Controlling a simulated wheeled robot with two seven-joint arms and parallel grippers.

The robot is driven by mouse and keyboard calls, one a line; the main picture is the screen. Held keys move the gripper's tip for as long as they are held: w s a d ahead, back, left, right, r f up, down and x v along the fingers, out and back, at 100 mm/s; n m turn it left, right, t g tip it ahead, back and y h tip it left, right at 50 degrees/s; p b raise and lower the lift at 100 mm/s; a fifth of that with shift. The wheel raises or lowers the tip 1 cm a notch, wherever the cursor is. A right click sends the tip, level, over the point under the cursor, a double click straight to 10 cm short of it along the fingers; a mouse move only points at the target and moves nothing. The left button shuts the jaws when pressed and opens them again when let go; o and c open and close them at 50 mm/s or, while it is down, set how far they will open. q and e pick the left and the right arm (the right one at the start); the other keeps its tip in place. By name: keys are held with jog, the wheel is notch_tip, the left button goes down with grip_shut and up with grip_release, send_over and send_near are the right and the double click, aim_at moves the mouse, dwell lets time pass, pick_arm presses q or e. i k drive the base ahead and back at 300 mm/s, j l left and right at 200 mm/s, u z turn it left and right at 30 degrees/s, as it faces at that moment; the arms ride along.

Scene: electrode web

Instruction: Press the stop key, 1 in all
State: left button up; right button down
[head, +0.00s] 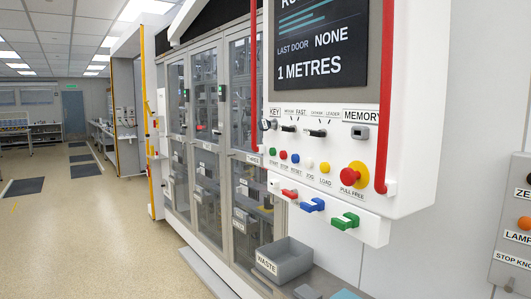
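The stop key is the small red button (283,155) in the row on the white control panel (400,130), above a small label that seems to read STOP. A green button (272,151) sits to its left. Blue (295,158), white (309,163) and yellow (325,167) buttons sit to its right. A larger red mushroom knob (348,176) on a yellow base, labelled PULL FREE, is further right. Neither of my grippers shows in the head view. Nothing covers the red button.
Red rails (385,100) stand out from the panel. A grey WASTE bin (293,262) stands lower down. Glass cabinet doors (205,140) line the left; open floor (110,230) lies beyond.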

aim_at(283, 154)
jog(key=i+j, duration=0.3)
jog(key=i+j+z, duration=0.1)
jog(key=i+j, duration=0.15)
jog(key=j, duration=0.2)
jog(key=i+j, duration=0.3)
jog(key=j+z, duration=0.05)
jog(key=j, duration=0.05)
